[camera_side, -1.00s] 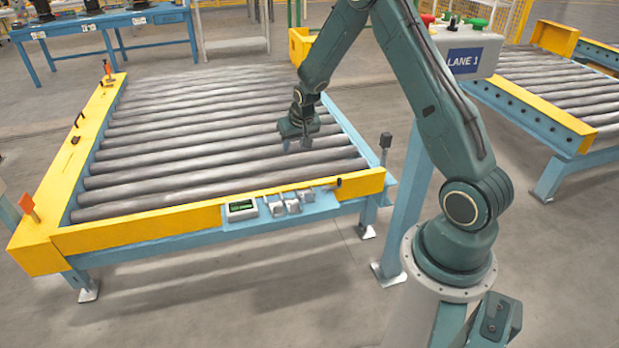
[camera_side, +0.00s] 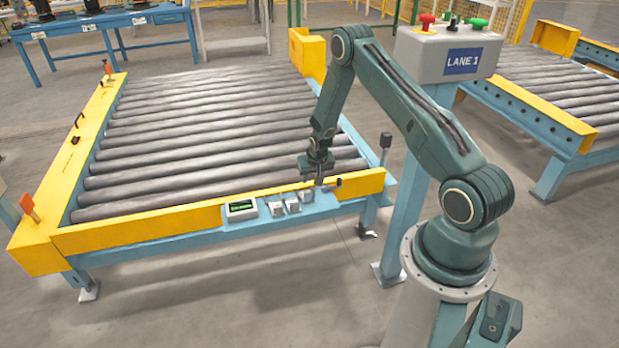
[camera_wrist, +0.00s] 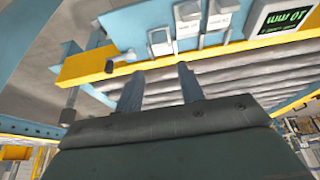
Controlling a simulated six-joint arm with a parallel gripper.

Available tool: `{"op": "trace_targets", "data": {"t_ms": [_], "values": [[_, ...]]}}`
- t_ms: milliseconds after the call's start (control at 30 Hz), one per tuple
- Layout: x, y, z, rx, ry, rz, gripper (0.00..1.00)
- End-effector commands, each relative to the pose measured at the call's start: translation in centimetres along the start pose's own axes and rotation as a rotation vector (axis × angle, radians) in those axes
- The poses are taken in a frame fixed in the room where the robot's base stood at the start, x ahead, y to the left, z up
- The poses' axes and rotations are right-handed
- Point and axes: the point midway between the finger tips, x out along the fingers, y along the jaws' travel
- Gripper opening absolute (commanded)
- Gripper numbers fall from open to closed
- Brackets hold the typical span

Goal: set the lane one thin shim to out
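Several small grey shim blocks with pale labels sit in a row on the blue front ledge of the lane one conveyor, among them a left block (camera_side: 275,209) and a middle block (camera_side: 292,204). The wrist view shows an end block (camera_wrist: 158,41) closest to my fingers, then another block (camera_wrist: 187,22) and one more (camera_wrist: 217,14). Their labels are too small to read, so I cannot tell which is the thin shim. My gripper (camera_side: 318,183) hangs over the right end of the row. In the wrist view its fingers (camera_wrist: 160,84) are apart with nothing between them.
A green-lit display (camera_side: 241,210) stands left of the blocks; it appears upside down in the wrist view (camera_wrist: 286,19), seeming to read 10 mm. A yellow rail (camera_side: 140,231) runs behind the ledge. The LANE 1 button box (camera_side: 446,52) stands right of the conveyor. The rollers are empty.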

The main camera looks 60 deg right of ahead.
Motion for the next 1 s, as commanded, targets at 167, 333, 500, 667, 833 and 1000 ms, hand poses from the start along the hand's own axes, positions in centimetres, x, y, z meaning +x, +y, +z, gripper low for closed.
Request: {"op": "trace_targets", "data": {"t_ms": [167, 333, 500, 667, 833, 1000], "values": [[0.9, 0.0, 0.1, 0.0, -0.002, 0.0, 0.38], [2.4, 0.0, 0.1, 0.0, -0.002, 0.0, 0.38], [4.4, 0.0, 0.1, 0.0, -0.003, 0.001, 0.38], [6.3, 0.0, 0.1, 0.0, -0.002, 0.0, 0.38], [8.3, 0.0, 0.1, 0.0, -0.002, 0.0, 0.38], [10.2, 0.0, 0.1, 0.0, -0.002, 0.0, 0.38]]}}
